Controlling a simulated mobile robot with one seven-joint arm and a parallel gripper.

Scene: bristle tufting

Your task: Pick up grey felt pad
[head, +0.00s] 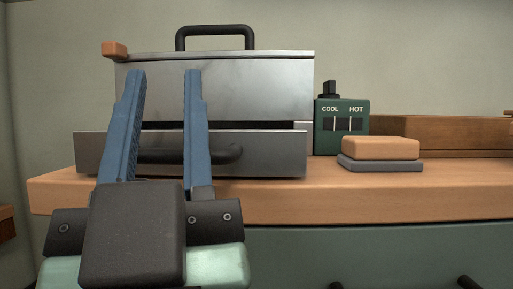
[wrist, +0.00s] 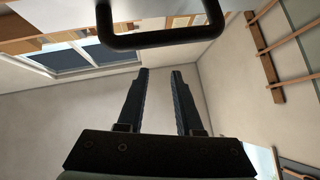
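The grey felt pad (head: 381,166) lies flat on the wooden worktop at the right in the head view. A tan block (head: 380,148) rests on top of it, so only the pad's front edge and rim show. My gripper (head: 164,72) is open, its two blue fingers pointing up in front of the metal box, well to the left of the pad. The wrist view also shows my gripper (wrist: 160,70) with nothing between its fingers. The pad is not visible in the wrist view.
A metal box (head: 220,85) with a black top handle (head: 215,30) and a drawer-like front (head: 270,155) stands behind my gripper. A green COOL/HOT control box (head: 341,140) stands just behind the pad. A wooden tray (head: 440,132) is at the back right. Worktop (head: 470,185) right of the pad is clear.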

